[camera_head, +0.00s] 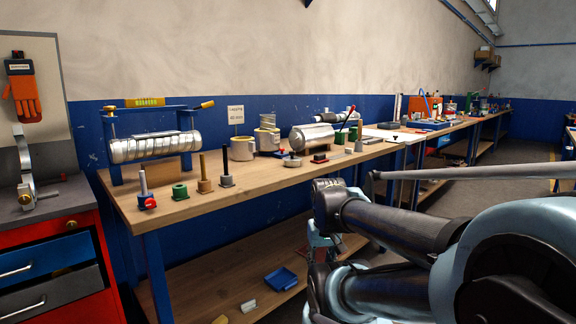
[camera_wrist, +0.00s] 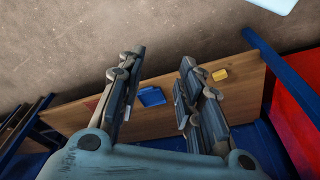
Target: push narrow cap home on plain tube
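A ribbed silver spiral duct (camera_head: 155,147) lies across a blue stand at the left of the bench. A smoother silver cylinder (camera_head: 312,138), which may be the plain tube, lies further right on the bench. A small grey disc-like piece (camera_head: 291,160) sits in front of it; I cannot tell whether it is the narrow cap. My gripper (camera_wrist: 159,64) is open and empty in the wrist view, over the lower shelf and away from these parts. In the head view my arm hides most of the gripper.
The wooden bench (camera_head: 246,178) carries several posts on small bases and cream rolls (camera_head: 242,149). A blue tray (camera_head: 281,279) lies on the lower shelf; it also shows in the wrist view (camera_wrist: 151,96) near a yellow block (camera_wrist: 220,74). A red drawer cabinet (camera_head: 85,233) stands left.

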